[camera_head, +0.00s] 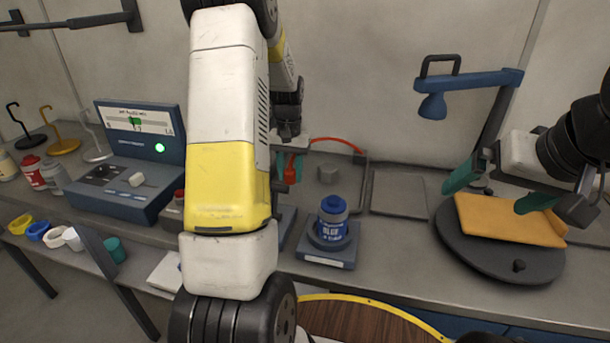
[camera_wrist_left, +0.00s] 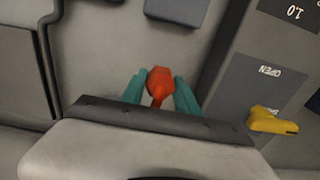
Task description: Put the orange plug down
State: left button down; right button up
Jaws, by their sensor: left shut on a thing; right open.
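The orange plug (camera_wrist_left: 158,82) sits between the teal fingers of my left gripper (camera_wrist_left: 160,94), which is shut on it in the left wrist view. In the head view my left gripper (camera_head: 289,166) is at the back of the bench, mostly hidden behind my own arm; a bit of the orange-red plug (camera_head: 298,168) shows there. An orange-red cable (camera_head: 340,142) arcs to the right from near it. Whether the plug touches a surface I cannot tell. My right gripper (camera_head: 501,190) is open, its teal fingers over an orange slab (camera_head: 505,222).
The slab lies on a dark round turntable (camera_head: 470,255). A blue jar (camera_head: 333,222) stands on a small base in front of the left gripper. A blue meter box (camera_head: 135,165) with a green light is at left. A yellow handle (camera_wrist_left: 272,122) is beside an OPEN label.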

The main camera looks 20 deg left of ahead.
aim_at(291, 184)
pick_arm(q)
jog(key=shift+f, duration=2)
jog(key=shift+f, duration=0.1)
jog(key=shift+f, duration=0.55)
jog(key=c, duration=0.9)
grip_release()
jog(key=shift+r, duration=0.15)
